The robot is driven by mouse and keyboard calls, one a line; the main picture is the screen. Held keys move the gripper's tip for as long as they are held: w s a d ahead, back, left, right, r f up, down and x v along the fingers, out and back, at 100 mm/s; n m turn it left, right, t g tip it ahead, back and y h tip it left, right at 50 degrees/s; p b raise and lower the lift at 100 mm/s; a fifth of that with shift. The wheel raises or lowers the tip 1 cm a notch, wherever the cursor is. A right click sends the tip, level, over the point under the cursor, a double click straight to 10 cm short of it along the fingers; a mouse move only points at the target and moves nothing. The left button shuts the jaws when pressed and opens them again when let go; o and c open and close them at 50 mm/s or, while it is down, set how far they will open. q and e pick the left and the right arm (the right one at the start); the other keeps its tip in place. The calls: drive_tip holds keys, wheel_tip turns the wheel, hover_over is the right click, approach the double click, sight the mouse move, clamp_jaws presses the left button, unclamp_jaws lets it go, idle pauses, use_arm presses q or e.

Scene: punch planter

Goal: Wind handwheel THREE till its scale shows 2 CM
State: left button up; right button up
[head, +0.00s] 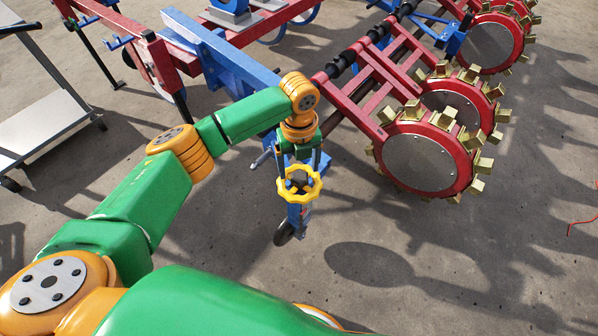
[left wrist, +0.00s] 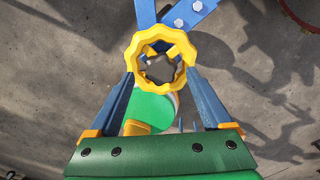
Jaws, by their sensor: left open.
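A yellow lobed handwheel (head: 312,187) sits on a blue post of the planter in the head view, below my left gripper (head: 301,168). It also shows in the left wrist view (left wrist: 137,66), at the top centre between the ends of the two blue fingers. My left gripper is open, with one finger on each side of the wheel; whether either touches the rim I cannot tell. No number on this wheel and no scale reading can be made out. My right gripper is not in view.
The blue planter beam (head: 240,62) runs behind the wheel. Red discs with brass-coloured blocks (head: 420,162) stand to the right. A grey trolley (head: 40,125) stands at the far left. Bare concrete floor lies in front and at the lower right.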

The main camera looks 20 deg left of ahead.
sight(299, 181)
use_arm(q)
wheel_tip(299, 181, down, 3)
drive_tip(key=shift+r, duration=0.2)
